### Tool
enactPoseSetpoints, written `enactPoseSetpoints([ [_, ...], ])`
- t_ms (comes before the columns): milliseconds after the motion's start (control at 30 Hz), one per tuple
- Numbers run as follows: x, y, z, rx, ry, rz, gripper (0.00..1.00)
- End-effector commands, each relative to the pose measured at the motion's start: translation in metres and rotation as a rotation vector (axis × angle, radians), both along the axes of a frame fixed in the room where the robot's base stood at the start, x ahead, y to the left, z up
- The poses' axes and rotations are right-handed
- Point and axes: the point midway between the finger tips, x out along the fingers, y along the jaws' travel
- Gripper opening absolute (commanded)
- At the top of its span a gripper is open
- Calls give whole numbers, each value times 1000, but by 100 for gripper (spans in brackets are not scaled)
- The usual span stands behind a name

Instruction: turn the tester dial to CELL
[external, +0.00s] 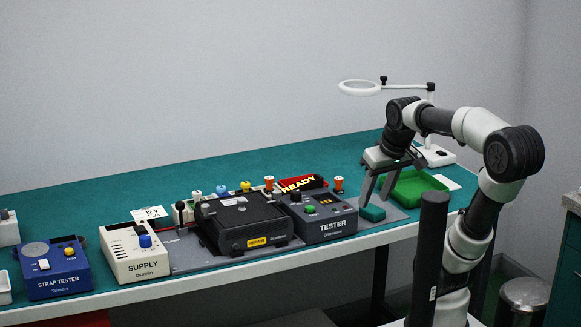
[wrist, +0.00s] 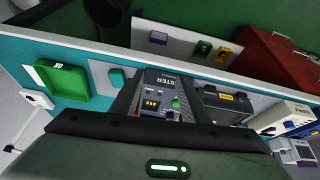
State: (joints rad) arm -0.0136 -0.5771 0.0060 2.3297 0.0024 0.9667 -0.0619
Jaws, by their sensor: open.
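The tester (external: 330,222) is a dark box labelled TESTER on the bench, right of the black repair unit. It carries a green button (external: 310,209), and a black knob (external: 295,196), which looks like the dial, stands at its back left. Which mark the dial points to is too small to read. In the wrist view the tester (wrist: 152,95) shows upside-down lettering and the green button (wrist: 176,104); the dial is not clear there. My gripper (external: 375,200) is open and empty, right of the tester, above a teal block (external: 373,214). It is apart from the dial.
The black repair unit (external: 240,222) stands close at the tester's left. A green tray (external: 415,187) and a magnifier lamp (external: 360,88) are at the right. The supply (external: 138,262) and strap tester (external: 60,280) are further left.

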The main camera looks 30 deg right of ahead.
Motion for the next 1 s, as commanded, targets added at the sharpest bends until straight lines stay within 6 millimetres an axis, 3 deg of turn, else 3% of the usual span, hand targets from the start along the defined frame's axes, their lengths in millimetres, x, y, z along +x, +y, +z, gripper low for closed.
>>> enactPoseSetpoints([
  [33,21,4,34,-10,36,33,41],
  [100,50,10,62,-26,83,84,41],
  [233,106,23,99,-50,171,187,41],
  [400,178,44,125,-68,281,321,41],
  [533,221,59,126,-72,354,412,41],
  [700,254,71,117,-72,411,488,41],
  [1000,261,76,92,-72,432,515,41],
])
